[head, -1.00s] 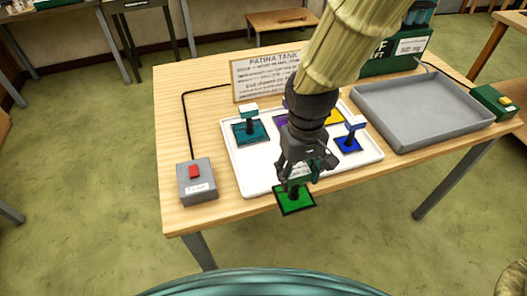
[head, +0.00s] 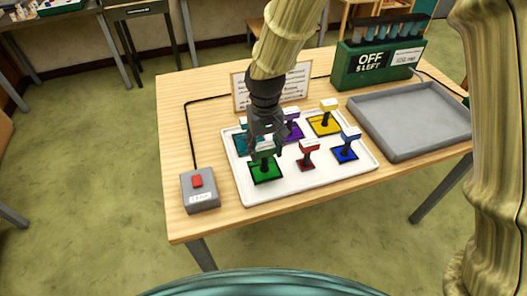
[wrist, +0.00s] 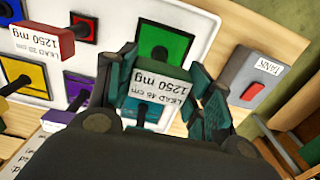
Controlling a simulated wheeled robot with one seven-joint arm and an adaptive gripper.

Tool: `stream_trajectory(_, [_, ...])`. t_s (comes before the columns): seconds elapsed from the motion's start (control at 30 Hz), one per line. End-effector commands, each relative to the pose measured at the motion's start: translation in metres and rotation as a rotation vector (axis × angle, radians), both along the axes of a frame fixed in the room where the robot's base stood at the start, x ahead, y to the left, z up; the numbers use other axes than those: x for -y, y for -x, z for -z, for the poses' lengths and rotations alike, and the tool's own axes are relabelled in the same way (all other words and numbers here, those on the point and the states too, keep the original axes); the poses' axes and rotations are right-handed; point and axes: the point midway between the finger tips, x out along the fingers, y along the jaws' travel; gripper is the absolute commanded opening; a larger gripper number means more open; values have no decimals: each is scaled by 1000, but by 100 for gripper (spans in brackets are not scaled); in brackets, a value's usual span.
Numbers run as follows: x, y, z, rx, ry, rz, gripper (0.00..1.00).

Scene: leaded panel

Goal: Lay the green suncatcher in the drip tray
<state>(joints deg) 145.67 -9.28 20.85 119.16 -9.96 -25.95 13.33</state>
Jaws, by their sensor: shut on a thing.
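The green suncatcher (head: 266,172) is a dark-framed green square with an upright stem and a labelled block on top. My gripper (head: 266,142) is shut on that block, which reads 1250 mg in the wrist view (wrist: 158,92). The green square hangs over or rests on the left front part of a white tray (head: 320,182); I cannot tell whether it touches. A wide, shallow grey tray (head: 415,145) stands empty at the right of the table. Neither tray has a readable name, so I cannot tell which is the drip tray.
Red (head: 307,158), blue (head: 345,150), yellow (head: 325,123), purple (head: 292,128) and teal (head: 240,142) suncatchers stand on the white tray. A red-button box (head: 200,192) sits left. A sign (head: 285,88) and green dispenser (head: 378,62) stand behind.

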Motion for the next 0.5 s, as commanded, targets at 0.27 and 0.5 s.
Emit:
stream_trajectory(0.27, [-4, -6, 18, -3, 2, -2, 0])
stream_trajectory(0.5, [-4, -6, 35, -1, 1, -1, 0])
